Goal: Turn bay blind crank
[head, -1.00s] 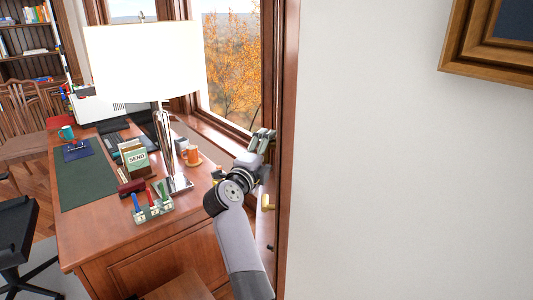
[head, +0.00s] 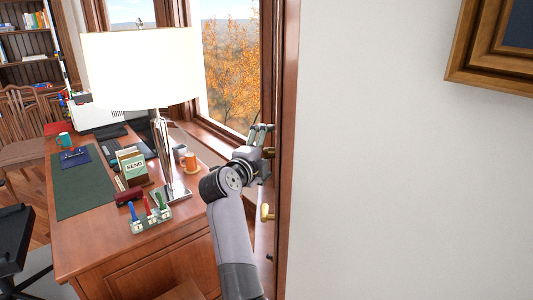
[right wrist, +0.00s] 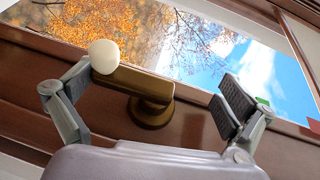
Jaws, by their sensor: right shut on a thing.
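The bay blind crank is brass with a cream knob (right wrist: 104,56) on its arm (right wrist: 145,82) and a round base on the brown wooden window frame, in the right wrist view. My right gripper (right wrist: 156,82) has one finger against the knob side and the other to the right of the crank arm, with a gap there in the picture. In the head view my right gripper (head: 262,133) is at the window's right edge, where the crank is mostly hidden. My left gripper is not in view.
A desk (head: 190,240) with a lamp (head: 140,70), an orange mug (head: 189,161) and a stamp rack (head: 150,217) stands to the left. A white wall (head: 400,180) with a picture frame (head: 470,75) fills the right.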

